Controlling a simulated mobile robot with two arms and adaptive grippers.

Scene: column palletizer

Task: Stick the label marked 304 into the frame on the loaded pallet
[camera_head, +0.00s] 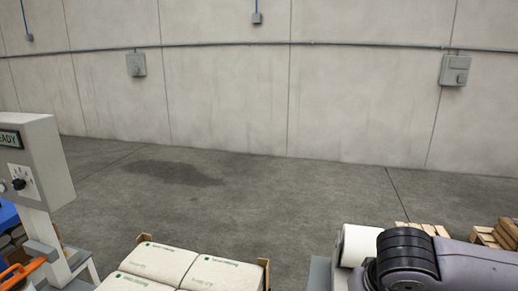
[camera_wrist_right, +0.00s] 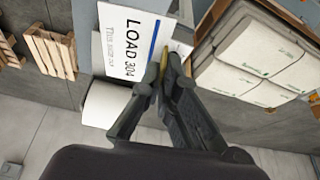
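The label marked 304 (camera_wrist_right: 125,47) is a white card with "LOAD 304" in black and a blue stripe. It shows in the right wrist view. My right gripper (camera_wrist_right: 166,62) has its dark fingertips close together at the card's edge and appears to pinch it. The loaded pallet's white bags (camera_wrist_right: 250,75) are to the right in that view. The head view shows the bags (camera_head: 165,262) at the bottom, between wooden corner posts (camera_head: 144,239). I cannot make out the frame on the pallet. My left gripper is not in view.
A white roll (camera_wrist_right: 103,104) is beside the label, also in the head view (camera_head: 358,245). Wooden pallets (camera_wrist_right: 50,52) are on the floor at right in the head view (camera_head: 508,232). A grey control box (camera_head: 34,160) reading "READY" stands left. The floor behind is clear.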

